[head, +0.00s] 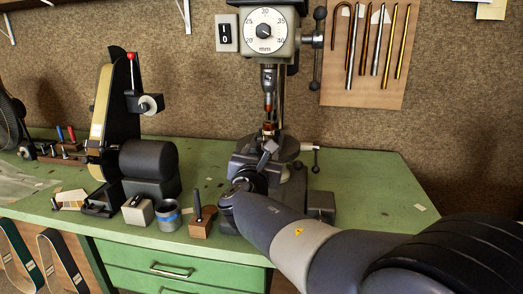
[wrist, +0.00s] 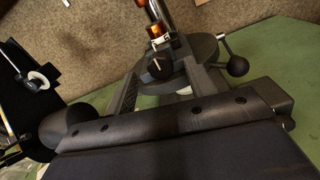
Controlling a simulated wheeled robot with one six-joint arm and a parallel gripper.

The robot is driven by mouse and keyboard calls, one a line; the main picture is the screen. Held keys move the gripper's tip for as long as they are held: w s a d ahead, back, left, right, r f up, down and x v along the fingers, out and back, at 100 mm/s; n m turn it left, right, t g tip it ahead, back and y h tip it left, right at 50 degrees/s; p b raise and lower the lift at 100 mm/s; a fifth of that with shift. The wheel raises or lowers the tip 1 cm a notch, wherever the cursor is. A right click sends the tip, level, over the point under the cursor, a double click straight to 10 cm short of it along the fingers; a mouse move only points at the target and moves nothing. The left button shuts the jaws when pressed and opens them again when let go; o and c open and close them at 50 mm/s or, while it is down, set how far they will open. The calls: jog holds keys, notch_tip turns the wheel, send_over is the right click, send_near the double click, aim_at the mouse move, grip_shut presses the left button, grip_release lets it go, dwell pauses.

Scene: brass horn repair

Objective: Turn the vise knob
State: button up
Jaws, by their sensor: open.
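My gripper (head: 262,160) is open at the foot of the drill press, in front of its vise, and covers much of it in the head view. In the wrist view two grey fingers of my gripper (wrist: 172,76) reach forward, apart. A small dark part (wrist: 159,69) shows between them, below a copper-coloured piece (wrist: 160,45). It may be the vise knob, but I cannot tell, nor whether a finger touches it. A black ball knob (wrist: 237,66) on a short lever stands to the right of the fingers; it also shows in the head view (head: 316,168).
The drill press (head: 265,35) rises behind the vise. A belt grinder (head: 105,110) with a black motor (head: 148,160) stands to the left. A blue-grey cup (head: 168,214) and a wooden block (head: 203,222) sit near the front edge. The green bench (head: 375,185) is mostly clear at right.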

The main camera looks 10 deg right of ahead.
jog(key=shift+x, duration=1.05)
jog(key=c, duration=1)
jog(key=shift+o, duration=0.2)
jog(key=shift+f+b, duration=0.1)
jog(key=shift+b, duration=0.25)
